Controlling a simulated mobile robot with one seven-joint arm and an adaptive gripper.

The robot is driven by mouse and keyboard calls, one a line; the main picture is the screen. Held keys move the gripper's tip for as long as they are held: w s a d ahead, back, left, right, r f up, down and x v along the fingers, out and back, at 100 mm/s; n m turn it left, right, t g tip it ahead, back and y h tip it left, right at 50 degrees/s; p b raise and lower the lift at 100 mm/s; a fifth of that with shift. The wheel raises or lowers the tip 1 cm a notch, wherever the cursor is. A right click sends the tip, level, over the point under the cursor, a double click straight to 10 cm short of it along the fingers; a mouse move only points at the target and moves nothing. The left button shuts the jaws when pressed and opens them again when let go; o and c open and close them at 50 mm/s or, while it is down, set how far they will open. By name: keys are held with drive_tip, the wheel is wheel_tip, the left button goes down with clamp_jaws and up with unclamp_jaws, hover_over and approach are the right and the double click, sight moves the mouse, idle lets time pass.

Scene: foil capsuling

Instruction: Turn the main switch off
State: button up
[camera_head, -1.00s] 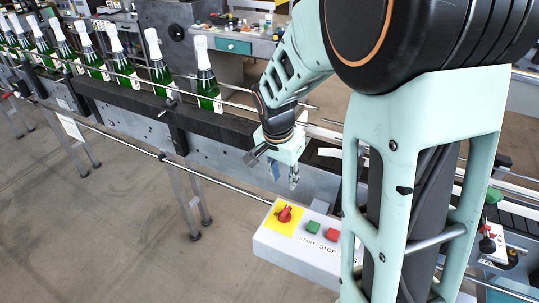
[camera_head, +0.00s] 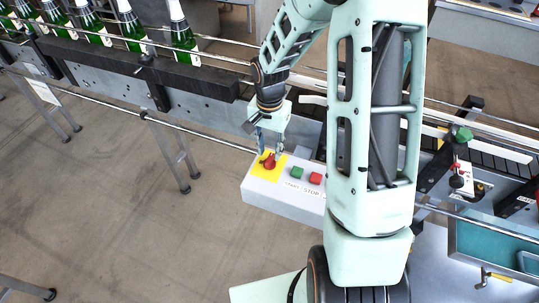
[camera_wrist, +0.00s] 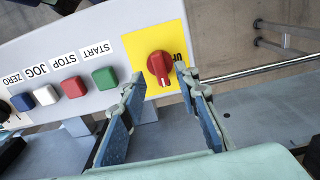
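The main switch is a red rotary knob (camera_head: 269,161) on a yellow plate (camera_head: 260,173) at the left end of a pale control box (camera_head: 262,193). In the wrist view the red knob (camera_wrist: 160,66) sits on the yellow plate (camera_wrist: 135,42), its white mark pointing toward the gripper. My gripper (camera_head: 269,148) is just above the knob in the head view. In the wrist view my gripper (camera_wrist: 156,85) has its two blue-padded fingers spread apart, one on each side of the knob's near end. The fingers do not visibly touch the knob.
A green START button (camera_wrist: 106,78) and a red STOP button (camera_wrist: 74,87) are beside the switch, with white JOG (camera_wrist: 45,95) and blue ZERO (camera_wrist: 22,102) buttons further along. A conveyor with green bottles (camera_head: 133,33) runs behind the box. A metal rail (camera_head: 205,162) passes left of it.

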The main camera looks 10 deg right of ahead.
sight(269, 159)
drive_tip(key=shift+f, duration=1.8)
drive_tip(key=shift+c, duration=0.3)
clamp_jaws()
